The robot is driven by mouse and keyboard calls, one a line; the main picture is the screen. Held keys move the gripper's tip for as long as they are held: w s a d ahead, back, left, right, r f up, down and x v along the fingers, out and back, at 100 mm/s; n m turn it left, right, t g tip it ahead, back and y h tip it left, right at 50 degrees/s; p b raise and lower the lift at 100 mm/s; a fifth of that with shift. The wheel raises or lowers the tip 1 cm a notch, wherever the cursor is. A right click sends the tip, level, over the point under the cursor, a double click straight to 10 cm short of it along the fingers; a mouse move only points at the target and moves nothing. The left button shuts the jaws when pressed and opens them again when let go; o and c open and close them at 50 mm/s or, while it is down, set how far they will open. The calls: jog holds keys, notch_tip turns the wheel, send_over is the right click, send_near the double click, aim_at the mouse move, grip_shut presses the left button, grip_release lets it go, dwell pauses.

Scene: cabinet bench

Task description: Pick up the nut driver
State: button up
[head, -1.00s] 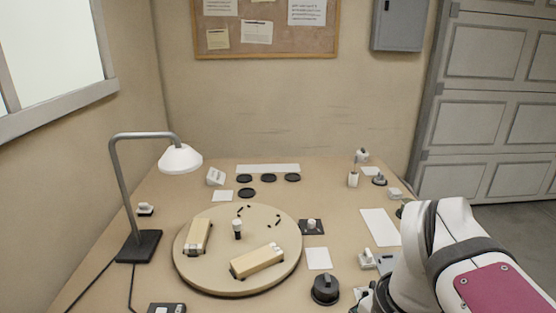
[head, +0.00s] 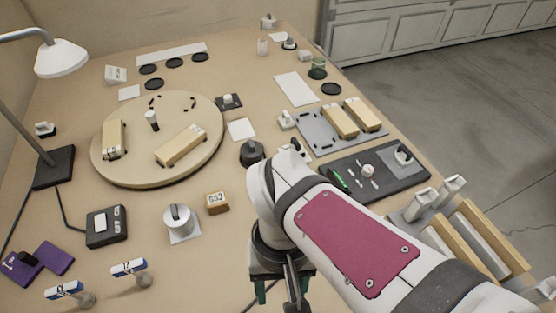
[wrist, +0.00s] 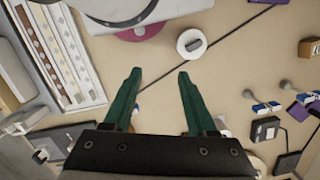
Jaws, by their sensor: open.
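I cannot pick out the nut driver for certain in either view. A thin bright green piece (head: 337,178), too small to identify, lies at the left end of the dark tray on the right of the bench. My gripper (head: 282,289) hangs over the front part of the bench in the head view, below my white arm. My arm hides part of the bench.
A round wooden board (head: 128,172) with two wooden blocks stands at left. A grey tray (head: 318,143) and a dark tray (head: 385,190) lie at right. A metal canister (head: 179,219), a small wooden box (head: 217,202) and a black switch box (head: 106,238) stand left of my gripper.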

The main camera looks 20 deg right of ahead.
jog(key=w+f+n+t+h, duration=0.1)
jog(key=w+f+n+h, duration=0.5)
jog(key=n, duration=0.5)
jog(key=w+f+n+t+h, duration=0.2)
jog(key=w+f+n+h, duration=0.2)
jog(key=n+h, duration=0.55)
jog(key=shift+n+y, duration=0.65)
jog(key=shift+n, duration=0.3)
jog(key=x, duration=1)
jog(key=f+x, duration=0.1)
jog(key=x, duration=0.4)
jog(key=shift+d+f, duration=0.1)
jog(key=shift+f, duration=0.05)
grip_shut()
